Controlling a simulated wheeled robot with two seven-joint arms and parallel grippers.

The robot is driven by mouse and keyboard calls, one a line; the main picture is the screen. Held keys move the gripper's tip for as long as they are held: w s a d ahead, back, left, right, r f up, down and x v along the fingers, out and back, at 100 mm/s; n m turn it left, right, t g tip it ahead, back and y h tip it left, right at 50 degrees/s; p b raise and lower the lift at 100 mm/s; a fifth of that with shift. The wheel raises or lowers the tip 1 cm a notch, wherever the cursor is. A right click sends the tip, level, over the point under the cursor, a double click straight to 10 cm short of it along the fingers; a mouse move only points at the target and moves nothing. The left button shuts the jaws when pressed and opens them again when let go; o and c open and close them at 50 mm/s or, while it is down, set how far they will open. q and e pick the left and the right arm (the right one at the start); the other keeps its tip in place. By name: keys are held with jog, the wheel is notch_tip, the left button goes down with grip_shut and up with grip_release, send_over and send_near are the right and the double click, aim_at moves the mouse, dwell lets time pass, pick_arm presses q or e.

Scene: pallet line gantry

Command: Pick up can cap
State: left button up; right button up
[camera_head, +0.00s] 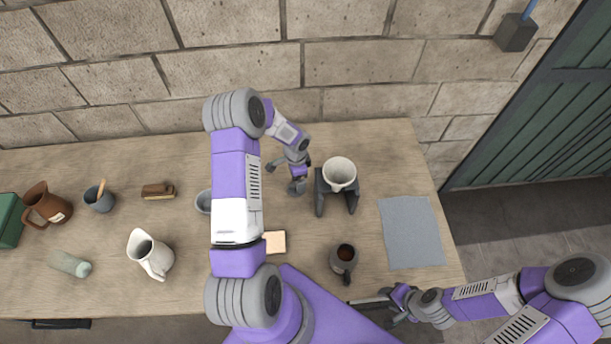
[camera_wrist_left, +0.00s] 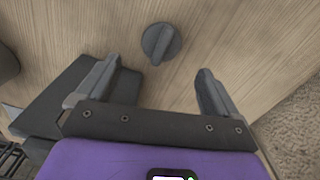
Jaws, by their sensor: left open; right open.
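The can cap (camera_wrist_left: 161,43) shows in the left wrist view as a small dark grey disc with a raised grip bar, lying on the wooden table. My left gripper (camera_wrist_left: 155,85) is open and empty; the cap lies beyond its fingertips, roughly between their lines, and is not touched. In the head view my left gripper (camera_head: 283,176) is over the back middle of the table; I cannot make out the cap there. My right gripper (camera_head: 385,308) is open and empty by the table's front edge, at the lower right.
A dark stand (camera_head: 320,200) holding a white dripper cup (camera_head: 340,172) is right of my left gripper. A dark mug (camera_head: 343,260), grey mat (camera_head: 412,232), tan square (camera_head: 275,242) and partly hidden bowl (camera_head: 203,202) are nearby. A white pitcher (camera_head: 150,255) is left. A stone wall is behind.

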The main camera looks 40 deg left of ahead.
pick_arm(q)
jog(key=shift+s+f+b, duration=0.2)
jog(key=shift+f, duration=0.3)
jog(key=shift+s+f+b, duration=0.15)
jog(key=shift+s+f, duration=0.05)
jog(key=shift+f, duration=0.3)
jog(key=f+b, duration=0.1)
jog(key=f, duration=0.1)
jog(key=f+b, duration=0.1)
jog(key=f, duration=0.2)
jog(key=shift+w+a, duration=0.15)
jog(key=shift+a, duration=0.05)
jog(key=shift+w+r, duration=0.1)
jog(key=c, duration=1.1)
